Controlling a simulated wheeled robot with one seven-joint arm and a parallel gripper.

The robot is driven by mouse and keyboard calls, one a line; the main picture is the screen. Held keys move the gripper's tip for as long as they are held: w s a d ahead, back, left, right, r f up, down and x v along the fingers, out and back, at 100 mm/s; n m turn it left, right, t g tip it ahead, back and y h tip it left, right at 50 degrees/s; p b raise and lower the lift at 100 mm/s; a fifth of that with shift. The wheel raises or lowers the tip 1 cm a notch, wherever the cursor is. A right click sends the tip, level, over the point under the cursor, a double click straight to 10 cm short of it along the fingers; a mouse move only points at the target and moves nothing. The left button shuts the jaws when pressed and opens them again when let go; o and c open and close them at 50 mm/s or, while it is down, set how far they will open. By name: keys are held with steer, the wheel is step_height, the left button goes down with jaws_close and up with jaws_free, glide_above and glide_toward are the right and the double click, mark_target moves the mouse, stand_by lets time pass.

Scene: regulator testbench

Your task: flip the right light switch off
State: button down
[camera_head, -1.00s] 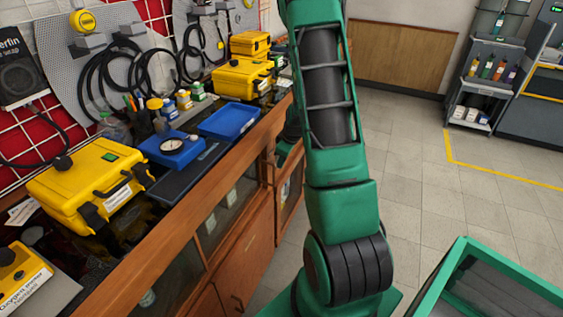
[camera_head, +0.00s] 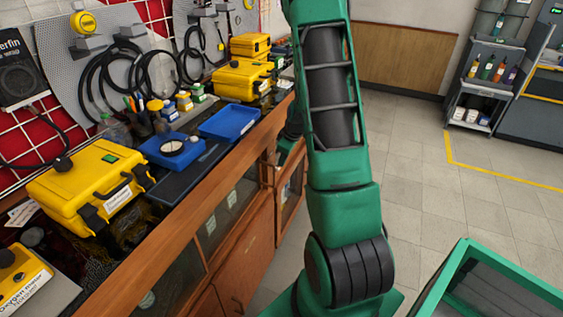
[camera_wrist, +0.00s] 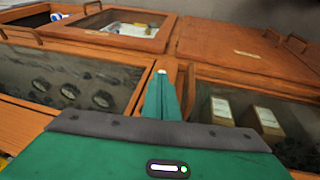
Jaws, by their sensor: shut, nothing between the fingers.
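No light switch shows clearly in either view. My gripper (camera_wrist: 161,95) is in the wrist view, its green fingers together with nothing between them. The fingers point at the wooden cabinet front (camera_wrist: 178,72), near the post between two glass-panelled doors. I cannot tell whether they touch it. In the head view my green arm stands upright in the middle, and I cannot make out the fingertips there.
The wooden workbench (camera_head: 172,243) runs along the left, with a yellow case (camera_head: 88,187), a blue tray (camera_head: 229,122) and a gauge (camera_head: 172,148) on top. A green-framed case (camera_head: 462,262) stands at lower right. Tiled floor (camera_head: 430,200) is open on the right.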

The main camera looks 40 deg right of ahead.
steer(key=s+d+r, duration=0.2)
steer(key=s+r, duration=0.5)
steer(key=s, duration=0.4)
steer(key=shift+s+d+r, duration=0.15)
steer(key=shift+s+d, duration=0.1)
stand_by(0.3)
steer(key=s+a+r+m+g, duration=0.2)
steer(key=s+a+r+m, duration=0.3)
steer(key=s+a, duration=0.5)
steer(key=s+a+r+m+g, duration=0.1)
steer(key=s+a+r+m, duration=0.5)
steer(key=s+a+r, duration=0.4)
steer(key=shift+s+a+g+y, duration=0.25)
steer(key=shift+a+g+y, duration=0.05)
steer(key=shift+g, duration=0.1)
steer(key=shift+s, duration=0.15)
